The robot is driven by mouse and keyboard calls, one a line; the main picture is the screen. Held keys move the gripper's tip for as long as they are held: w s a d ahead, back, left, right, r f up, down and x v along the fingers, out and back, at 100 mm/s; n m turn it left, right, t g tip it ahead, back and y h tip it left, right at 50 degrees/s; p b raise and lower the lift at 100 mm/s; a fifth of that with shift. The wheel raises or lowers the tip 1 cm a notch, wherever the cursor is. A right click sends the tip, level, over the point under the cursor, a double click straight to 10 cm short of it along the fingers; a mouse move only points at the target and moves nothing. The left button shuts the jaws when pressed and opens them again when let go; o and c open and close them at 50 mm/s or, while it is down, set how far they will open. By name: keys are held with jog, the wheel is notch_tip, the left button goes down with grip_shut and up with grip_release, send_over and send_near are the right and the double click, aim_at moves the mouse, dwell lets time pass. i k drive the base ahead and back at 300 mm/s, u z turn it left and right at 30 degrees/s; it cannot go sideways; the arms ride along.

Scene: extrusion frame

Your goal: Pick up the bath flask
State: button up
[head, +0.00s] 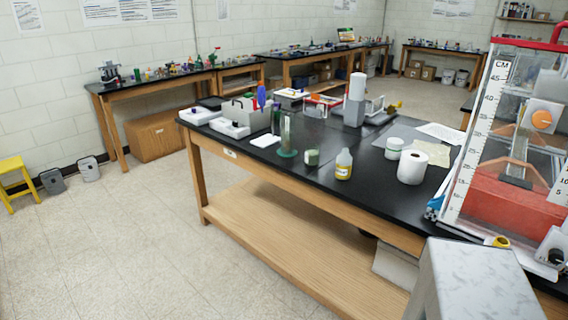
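I cannot tell for sure which thing is the bath flask. On the near black-topped bench (330,185) in the head view stands a small clear bottle (344,165) with a yellow band, upright near the front edge. Left of it are a short greenish jar (312,157) and a tall clear cylinder (287,134) on a green base. A white-lidded jar (394,148) stands to the right of the bottle. My gripper is not in view, so its state and its place relative to these things do not show.
A white paper roll (411,168) and a tall grey-white device (356,102) stand on the bench. White box-like devices (230,128) crowd its left end. A clear tank (505,135) with a scale stands at right. A grey speckled block (475,285) fills the lower right.

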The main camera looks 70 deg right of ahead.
aim_at(311, 154)
jog(key=z, duration=0.25)
jog(key=k, duration=0.25)
jog(key=u, duration=2.35)
jog(key=k, duration=1.1)
jog(key=z, duration=0.7)
